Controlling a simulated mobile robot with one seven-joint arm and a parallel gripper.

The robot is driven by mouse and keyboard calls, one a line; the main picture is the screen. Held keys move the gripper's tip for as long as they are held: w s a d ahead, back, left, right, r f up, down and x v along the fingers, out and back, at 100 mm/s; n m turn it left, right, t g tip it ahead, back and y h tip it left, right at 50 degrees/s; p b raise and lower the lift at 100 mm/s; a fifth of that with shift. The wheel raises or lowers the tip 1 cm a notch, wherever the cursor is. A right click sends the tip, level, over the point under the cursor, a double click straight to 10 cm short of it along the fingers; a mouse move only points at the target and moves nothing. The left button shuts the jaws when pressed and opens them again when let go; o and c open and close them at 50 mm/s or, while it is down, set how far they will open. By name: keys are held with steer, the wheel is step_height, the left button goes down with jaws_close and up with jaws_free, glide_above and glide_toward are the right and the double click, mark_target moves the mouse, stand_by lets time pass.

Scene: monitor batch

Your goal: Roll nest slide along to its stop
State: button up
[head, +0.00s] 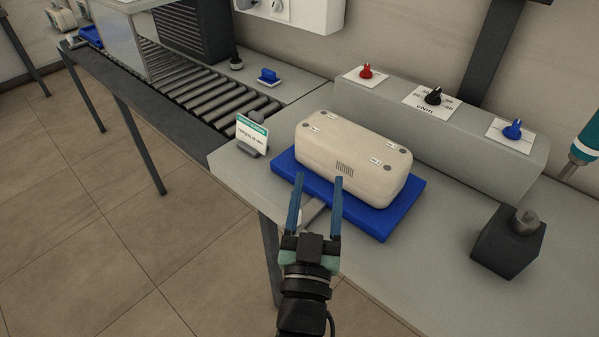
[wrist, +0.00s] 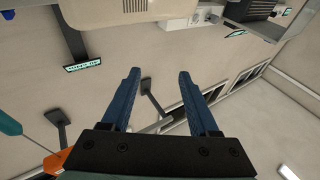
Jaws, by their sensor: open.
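The blue nest slide (head: 380,222) lies flat on the grey bench, with a cream monitor housing (head: 358,160) resting on it. In the wrist view the underside of a cream housing (wrist: 100,10) shows at the top edge. My gripper (head: 319,178) is open in front of the nest's near edge, its two blue fingers apart and pointing toward the housing. A short pale bar (head: 311,213) shows between the fingers near the nest's edge; I cannot tell if a finger touches it. In the wrist view nothing is held between the fingers (wrist: 160,72).
A roller conveyor (head: 190,95) runs off to the back left. A small sign (head: 252,135) stands left of the nest. Behind is a grey console with red (head: 366,71), black (head: 433,96) and blue (head: 512,130) knobs. A dark block (head: 506,245) stands at right.

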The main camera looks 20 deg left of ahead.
steer(key=s+a+f+g+p, duration=0.1)
steer(key=s+f+g+p, duration=0.2)
steer(key=s+f+p, duration=0.55)
steer(key=shift+n, duration=0.3)
steer(key=x, duration=0.3)
steer(key=f+b+x, duration=0.1)
steer(key=x, duration=0.3)
steer(key=b+x, duration=0.1)
steer(key=x, duration=0.2)
steer(key=shift+w+a+f, duration=0.1)
steer(key=shift+a+f, duration=0.3)
steer(key=shift+a, duration=0.05)
steer(key=shift+c, duration=0.3)
jaws_close()
